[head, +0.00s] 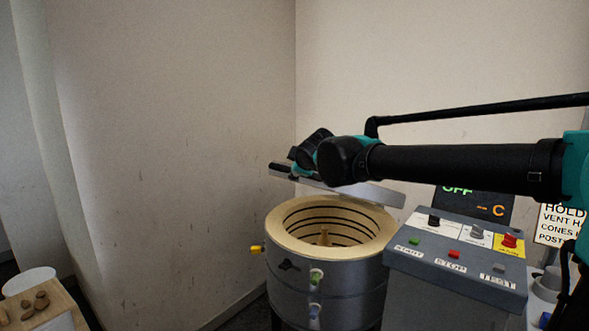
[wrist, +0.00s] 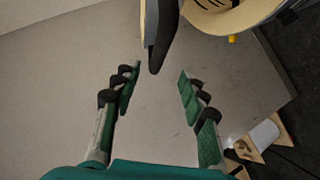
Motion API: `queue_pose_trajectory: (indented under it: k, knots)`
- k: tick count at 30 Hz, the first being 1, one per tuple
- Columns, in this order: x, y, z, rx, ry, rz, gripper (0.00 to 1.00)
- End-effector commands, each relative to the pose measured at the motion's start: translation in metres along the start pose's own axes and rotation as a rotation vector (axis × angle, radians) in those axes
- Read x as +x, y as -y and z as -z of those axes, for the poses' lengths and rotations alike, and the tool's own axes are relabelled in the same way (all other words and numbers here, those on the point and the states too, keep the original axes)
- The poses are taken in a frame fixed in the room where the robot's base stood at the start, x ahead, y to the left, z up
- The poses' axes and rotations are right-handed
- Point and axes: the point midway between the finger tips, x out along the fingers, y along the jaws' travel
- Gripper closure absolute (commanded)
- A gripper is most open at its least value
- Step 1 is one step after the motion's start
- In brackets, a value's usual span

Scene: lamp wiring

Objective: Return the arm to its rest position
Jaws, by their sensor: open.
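My gripper (wrist: 159,78) is open, with its two green and black fingers spread apart in the wrist view. Nothing is held between them. A dark, rounded bar end on a grey slab (wrist: 158,40) shows just beyond the fingertips; I cannot tell if it touches them. In the head view my black and teal arm reaches in from the right, and its end is over the raised grey lid (head: 385,194) of a round kiln (head: 340,285). The arm's end hides part of the lid, and the fingers are hard to make out there.
A grey control box (head: 455,262) with buttons and a dark display (head: 480,204) stand right of the kiln. A sign (head: 560,222) is at far right. A wooden table (head: 70,300) with brown lumps and a white bin (head: 28,281) are lower left. Walls rise behind the kiln.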

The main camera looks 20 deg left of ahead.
Motion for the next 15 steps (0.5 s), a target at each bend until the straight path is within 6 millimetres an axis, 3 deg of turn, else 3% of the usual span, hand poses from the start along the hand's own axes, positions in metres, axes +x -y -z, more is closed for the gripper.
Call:
queue_pose_trajectory:
  k: [12, 15]
  knots:
    - [-0.0055, 0.0000, 0.0001, 0.001, 0.000, 0.000, 0.57]
    - [-0.0051, 0.0010, -0.0094, 0.015, 0.013, 0.002, 0.57]
